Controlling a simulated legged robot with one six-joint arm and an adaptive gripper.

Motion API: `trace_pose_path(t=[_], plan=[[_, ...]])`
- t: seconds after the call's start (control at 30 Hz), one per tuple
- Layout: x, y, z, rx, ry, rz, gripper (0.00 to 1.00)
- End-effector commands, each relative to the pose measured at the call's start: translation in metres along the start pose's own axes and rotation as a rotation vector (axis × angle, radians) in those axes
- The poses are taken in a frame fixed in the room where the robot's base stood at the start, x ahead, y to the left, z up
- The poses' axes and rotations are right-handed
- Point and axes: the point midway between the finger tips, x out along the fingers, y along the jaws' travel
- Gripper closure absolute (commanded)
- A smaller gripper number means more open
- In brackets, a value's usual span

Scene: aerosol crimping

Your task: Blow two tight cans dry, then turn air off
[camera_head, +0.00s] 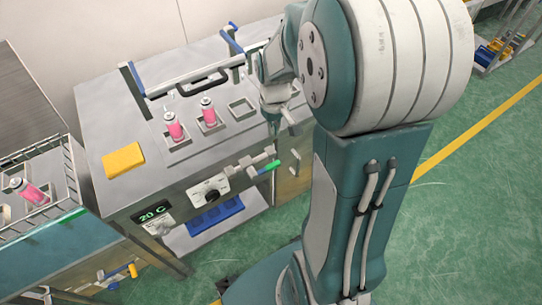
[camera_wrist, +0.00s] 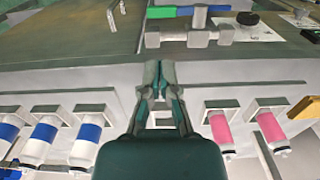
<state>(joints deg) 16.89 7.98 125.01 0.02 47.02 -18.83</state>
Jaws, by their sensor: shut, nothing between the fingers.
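Two pink cans with silver tops stand upright in square holders on the steel bench in the head view: the left can (camera_head: 175,128) and the right can (camera_head: 208,113). Pink cans also show at right in the wrist view (camera_wrist: 222,130). A grey pipe valve with a green handle (camera_head: 268,167) is on the bench front; a green and blue lever (camera_wrist: 185,12) on grey pipe shows at the top of the wrist view. My gripper (camera_head: 274,126) is shut and empty, above the bench near its front edge, with its fingers (camera_wrist: 160,75) apart from the pipe.
Blue-and-white cans (camera_wrist: 87,140) sit at left in the wrist view. An empty holder (camera_head: 243,107) is right of the cans. A yellow block (camera_head: 123,160) lies on the bench. Another pink can (camera_head: 31,190) leans in the basin at left. A black knob (camera_head: 210,194) is on the front panel.

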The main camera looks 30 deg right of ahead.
Motion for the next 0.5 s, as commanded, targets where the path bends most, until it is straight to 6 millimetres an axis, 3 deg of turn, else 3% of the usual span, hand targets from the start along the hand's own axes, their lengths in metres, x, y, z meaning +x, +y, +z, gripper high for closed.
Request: trace_pose_path(t=[0.17,0.5], plan=[[0.006,-0.001,0.0,-0.001,-0.002,0.0,1.0],[0.064,-0.001,0.001,0.0,-0.005,-0.001,1.0]])
